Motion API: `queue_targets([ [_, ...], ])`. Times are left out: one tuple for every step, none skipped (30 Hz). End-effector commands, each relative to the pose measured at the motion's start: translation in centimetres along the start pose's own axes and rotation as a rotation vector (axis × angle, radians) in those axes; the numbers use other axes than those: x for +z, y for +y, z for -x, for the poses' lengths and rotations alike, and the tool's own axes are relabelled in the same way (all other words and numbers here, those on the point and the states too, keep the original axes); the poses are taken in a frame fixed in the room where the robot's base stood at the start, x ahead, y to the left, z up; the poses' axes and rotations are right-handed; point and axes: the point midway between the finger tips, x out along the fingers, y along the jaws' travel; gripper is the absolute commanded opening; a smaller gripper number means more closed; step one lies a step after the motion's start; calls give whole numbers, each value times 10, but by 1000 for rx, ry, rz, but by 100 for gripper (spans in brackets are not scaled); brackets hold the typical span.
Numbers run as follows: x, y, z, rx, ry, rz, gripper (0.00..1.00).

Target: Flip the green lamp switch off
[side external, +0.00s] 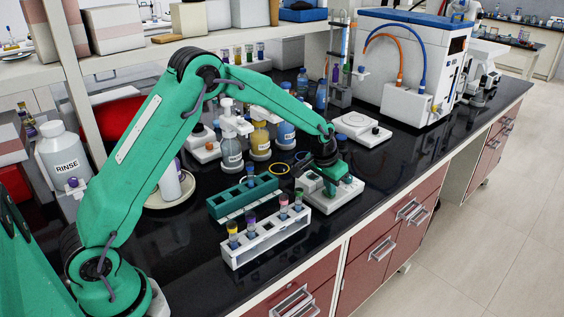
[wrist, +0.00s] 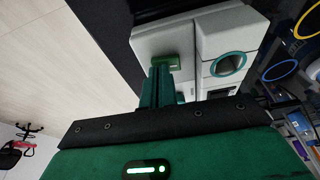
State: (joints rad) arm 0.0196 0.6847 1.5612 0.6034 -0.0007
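A white box-shaped device (side external: 338,196) stands on the black bench, right of the green tube rack. In the wrist view the device (wrist: 205,35) carries a small green switch (wrist: 166,62) on its pale face and a teal-ringed round opening (wrist: 229,64). My gripper (side external: 330,183) is down over the device. In the wrist view my gripper (wrist: 159,84) has its narrow green fingers close together, with nothing visible between them. Their tips are right by the green switch and partly overlap it, so I cannot tell whether they touch it. The switch's position is unclear.
A green rack (side external: 242,197) and a white rack (side external: 265,243) with capped tubes stand left of the device. Several wash bottles (side external: 231,150) stand behind. A white balance-like unit (side external: 363,130) sits farther back. The bench front edge is close on the right.

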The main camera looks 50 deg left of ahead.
Motion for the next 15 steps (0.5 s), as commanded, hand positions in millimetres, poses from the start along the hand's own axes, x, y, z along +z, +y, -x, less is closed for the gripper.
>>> queue_targets([
  [4, -2, -7, -1, -7, -1, 0],
  [4, -3, -7, -1, -7, -1, 0],
  [4, -5, -7, -2, -7, 0, 0],
  [4, -6, -7, -3, -7, 0, 0],
  [4, -7, -6, -4, -8, 1, 0],
  [4, -9, -6, -4, -8, 2, 0],
  [4, -10, -6, -5, -8, 2, 0],
  [4, -11, -6, -6, -9, 3, 0],
  [5, -13, -6, -6, -10, 3, 0],
  [5, -13, -6, -6, -11, 4, 0],
  [5, -14, -6, -7, -12, 4, 0],
  [6, -15, -6, -7, -13, 5, 0],
  [6, -15, -6, -7, -14, 5, 0],
  [6, -15, -6, -7, -15, 5, 0],
  [6, -15, -6, -7, -16, 5, 0],
])
